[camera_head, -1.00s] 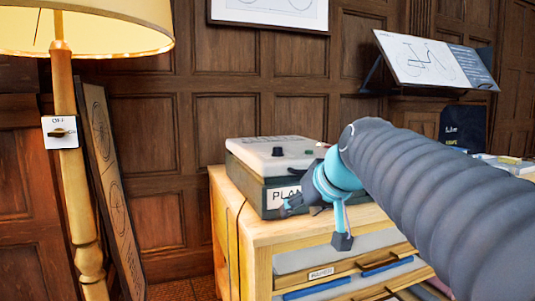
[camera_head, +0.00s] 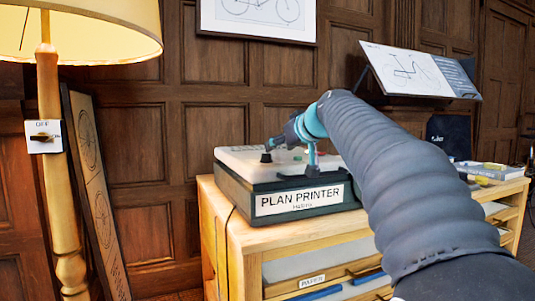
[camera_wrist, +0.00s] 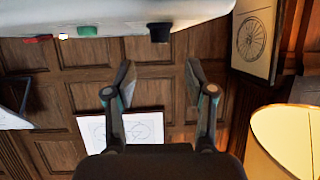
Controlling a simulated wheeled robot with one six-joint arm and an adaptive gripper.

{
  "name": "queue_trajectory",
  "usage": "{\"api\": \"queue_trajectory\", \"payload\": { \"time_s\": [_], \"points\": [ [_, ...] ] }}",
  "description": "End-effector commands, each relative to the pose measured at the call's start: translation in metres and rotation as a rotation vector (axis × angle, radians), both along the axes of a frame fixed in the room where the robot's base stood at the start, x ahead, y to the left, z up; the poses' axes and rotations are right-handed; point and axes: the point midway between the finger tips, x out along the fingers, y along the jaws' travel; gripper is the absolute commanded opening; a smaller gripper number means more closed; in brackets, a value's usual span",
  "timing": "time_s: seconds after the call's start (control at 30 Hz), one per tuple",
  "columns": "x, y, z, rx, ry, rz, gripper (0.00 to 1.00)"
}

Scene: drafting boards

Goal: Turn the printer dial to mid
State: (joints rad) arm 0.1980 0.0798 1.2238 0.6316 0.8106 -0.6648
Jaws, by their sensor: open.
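The plan printer (camera_head: 305,200) is a dark box with a pale top and a "PLAN PRINTER" label, on a wooden cabinet. Its black dial (camera_head: 266,157) stands on the top at the left; its setting is not readable. In the wrist view, which is upside down, the dial (camera_wrist: 159,33) hangs from the pale top beside a green button (camera_wrist: 92,30). My gripper (camera_head: 291,160) is over the printer top, open and empty, with one finger close to the dial. In the wrist view the dial lines up with the gap between my fingertips (camera_wrist: 159,85), apart from them.
The wooden cabinet (camera_head: 235,240) has drawers, one labelled "PAPER". A lamp (camera_head: 62,200) with a switch plate (camera_head: 43,136) reading "OFF" stands left. Books (camera_head: 492,170) lie on the cabinet's right. A tilted drawing board (camera_head: 415,70) is behind. My arm hides part of the cabinet.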

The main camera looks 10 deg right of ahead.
Motion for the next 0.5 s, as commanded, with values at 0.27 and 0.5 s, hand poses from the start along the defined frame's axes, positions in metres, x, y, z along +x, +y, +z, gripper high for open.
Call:
{"api": "queue_trajectory", "payload": {
  "time_s": [0.27, 0.5],
  "points": [
    [0.045, 0.014, -0.020, 0.001, 0.002, 0.001, 0.55],
    [0.068, 0.020, -0.030, 0.000, 0.002, 0.000, 0.55]
  ]
}}
